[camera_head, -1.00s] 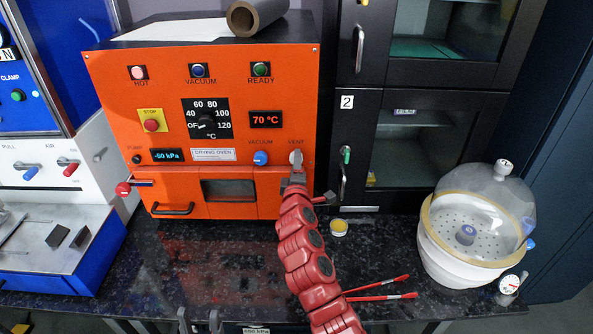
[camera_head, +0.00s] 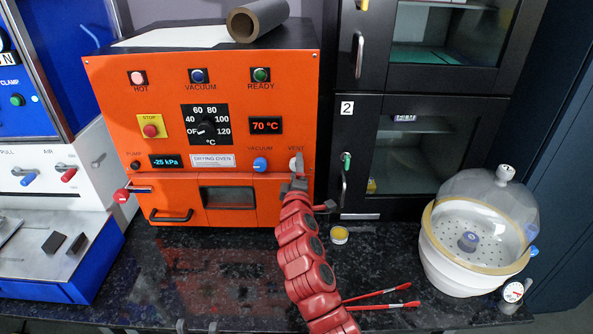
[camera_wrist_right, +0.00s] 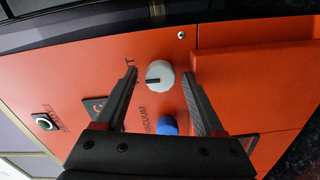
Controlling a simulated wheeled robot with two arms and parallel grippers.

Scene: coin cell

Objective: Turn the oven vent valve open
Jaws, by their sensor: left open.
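The white vent valve knob (camera_head: 296,163) is on the orange oven front (camera_head: 190,118), under the VENT label. In the right wrist view the round knob (camera_wrist_right: 160,75) carries a dark pointer line towards the picture's left. My right gripper (camera_head: 297,182) is at the knob, its arm reaching up from the bottom. In the wrist view its two dark fingers (camera_wrist_right: 162,95) stand apart on either side of the knob, with gaps visible. The oven's pressure display (camera_head: 166,161) reads -25 kPa.
The blue vacuum knob (camera_head: 260,164) is just left of the vent knob. A small yellow-topped pot (camera_head: 339,235), red tweezers (camera_head: 383,292) and a white desiccator (camera_head: 457,262) are right of my arm. The black counter (camera_head: 200,265) is clear to its left.

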